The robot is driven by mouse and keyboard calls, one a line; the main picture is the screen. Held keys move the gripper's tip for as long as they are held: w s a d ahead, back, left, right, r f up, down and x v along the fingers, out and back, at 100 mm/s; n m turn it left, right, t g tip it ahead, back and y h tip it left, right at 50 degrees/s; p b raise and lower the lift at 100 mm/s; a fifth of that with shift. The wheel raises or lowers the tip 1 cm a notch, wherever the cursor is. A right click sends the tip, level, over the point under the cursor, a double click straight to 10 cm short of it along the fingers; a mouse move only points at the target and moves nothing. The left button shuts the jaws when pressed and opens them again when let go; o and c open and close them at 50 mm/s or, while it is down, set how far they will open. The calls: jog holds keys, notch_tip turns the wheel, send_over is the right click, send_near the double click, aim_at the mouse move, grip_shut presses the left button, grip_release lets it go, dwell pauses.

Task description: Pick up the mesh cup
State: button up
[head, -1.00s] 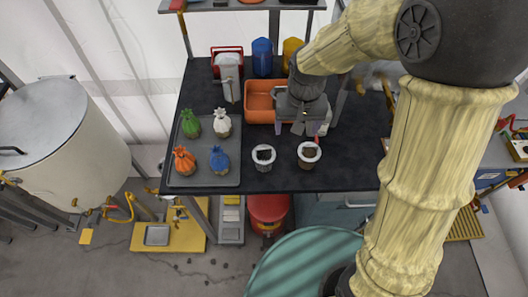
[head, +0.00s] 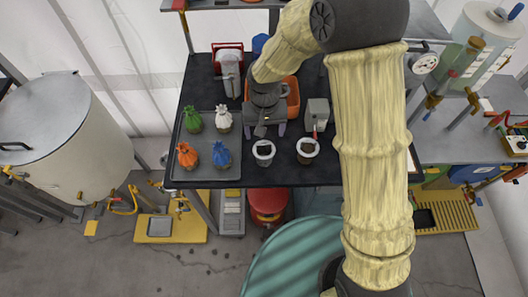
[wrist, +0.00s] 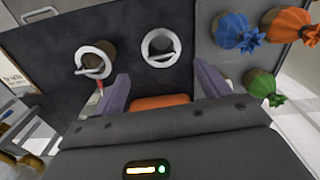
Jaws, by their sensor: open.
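Two small pale-rimmed cups stand side by side near the front edge of the dark table. The left cup (head: 264,152) has a dark, grey-streaked inside and looks like the mesh cup; it also shows in the wrist view (wrist: 160,45). The right cup (head: 308,150) holds something brown, and in the wrist view (wrist: 95,58) it lies to the left. My gripper (head: 262,130) is open and empty, just behind the left cup in the head view. In the wrist view, its purple fingers (wrist: 162,88) stand apart, with the left cup ahead of the gap, untouched.
A grey tray (head: 207,174) with several tied pouches lies at the left. An orange bin (head: 293,98) sits behind my gripper, partly hidden. A grey box (head: 317,112) stands right of my gripper. The front table edge is close to both cups.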

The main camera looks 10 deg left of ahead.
jog(key=p, duration=0.1)
send_over(264, 149)
jog(key=shift+s+d+f, duration=0.1)
jog(key=shift+s+f, duration=0.05)
jog(key=shift+f, duration=1.4)
jog(key=shift+s+d+f, duration=0.1)
jog(key=shift+s+f, duration=0.05)
jog(key=shift+f, duration=1.4)
jog(key=shift+w+a+f+p, duration=0.1)
jog(key=shift+a+f+p, duration=0.05)
jog(key=shift+f+p, duration=0.8)
jog(key=shift+w+f+p, duration=0.15)
jog(key=shift+f+p, duration=0.45)
jog(key=shift+f, duration=1.05)
jog(key=c, duration=0.7)
